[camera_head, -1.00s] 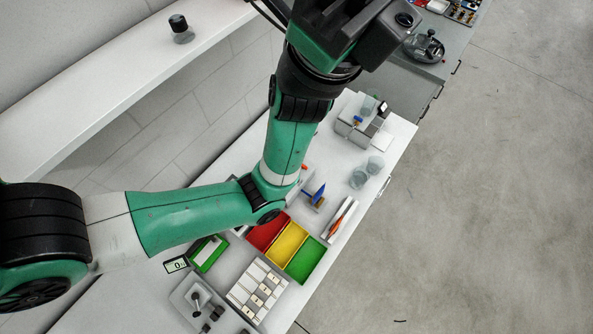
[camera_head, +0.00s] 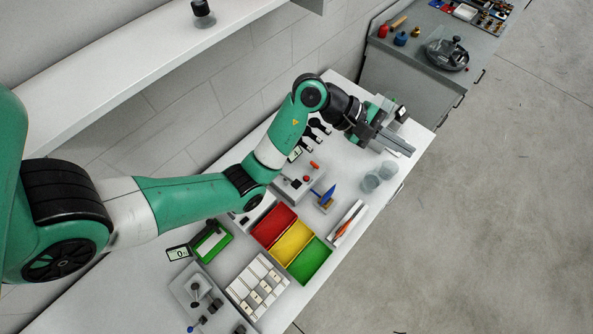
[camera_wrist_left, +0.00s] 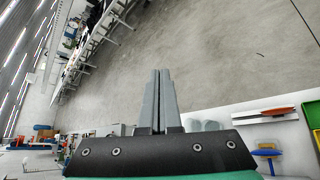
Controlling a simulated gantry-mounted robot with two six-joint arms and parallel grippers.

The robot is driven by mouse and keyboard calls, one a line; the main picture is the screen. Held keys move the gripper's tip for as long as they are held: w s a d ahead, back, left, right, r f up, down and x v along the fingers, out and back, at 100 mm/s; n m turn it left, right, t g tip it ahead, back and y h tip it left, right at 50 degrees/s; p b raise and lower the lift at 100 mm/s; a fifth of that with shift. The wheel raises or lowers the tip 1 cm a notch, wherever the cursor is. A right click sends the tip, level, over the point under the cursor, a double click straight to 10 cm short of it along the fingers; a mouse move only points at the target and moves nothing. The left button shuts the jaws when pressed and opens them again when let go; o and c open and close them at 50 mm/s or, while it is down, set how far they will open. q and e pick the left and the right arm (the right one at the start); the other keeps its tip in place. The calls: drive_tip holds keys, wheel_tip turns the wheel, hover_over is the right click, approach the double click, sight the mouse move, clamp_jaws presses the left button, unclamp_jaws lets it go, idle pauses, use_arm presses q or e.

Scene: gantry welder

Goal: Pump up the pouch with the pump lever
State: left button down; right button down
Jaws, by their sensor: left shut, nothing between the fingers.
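My left gripper (camera_head: 402,145) is over the far right end of the white bench in the head view, its grey fingers shut and empty. In the left wrist view its fingers (camera_wrist_left: 160,98) lie side by side against the floor behind. It hangs in front of a grey fixture (camera_head: 401,111) at that end and hides most of it. I cannot tell if it touches the fixture. I cannot make out the pouch or the pump lever for certain; they may be hidden behind the gripper. My right gripper is in neither view.
Clear cups (camera_head: 370,182) stand near the gripper at the bench's front edge. Nearer are a blue-handled tool (camera_head: 326,196), a red bin (camera_head: 272,227), a yellow bin (camera_head: 291,243), a green bin (camera_head: 309,261) and a white slotted tray (camera_head: 258,286). A shelf (camera_head: 130,85) runs along the wall.

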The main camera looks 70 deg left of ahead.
use_arm(q)
drive_tip(key=s+a+f+n+g+y, duration=0.1)
drive_tip(key=s+a+f+g+y, duration=0.15)
drive_tip(key=a+f, duration=0.35)
drive_tip(key=s+a+f+n+g+y, duration=0.15)
drive_tip(key=s+a+f, duration=0.25)
drive_tip(key=f, duration=0.4)
drive_tip(key=n+g+y+b, duration=0.1)
drive_tip(key=n+g+b, duration=0.1)
drive_tip(key=g, duration=0.3)
approach(296, 182)
drive_tip(key=shift+s+r+m, duration=0.15)
drive_tip(key=shift+r+m, duration=0.1)
drive_tip(key=shift+r, duration=0.1)
drive_tip(key=shift+d+f, duration=0.1)
drive_tip(key=b+x, duration=0.7)
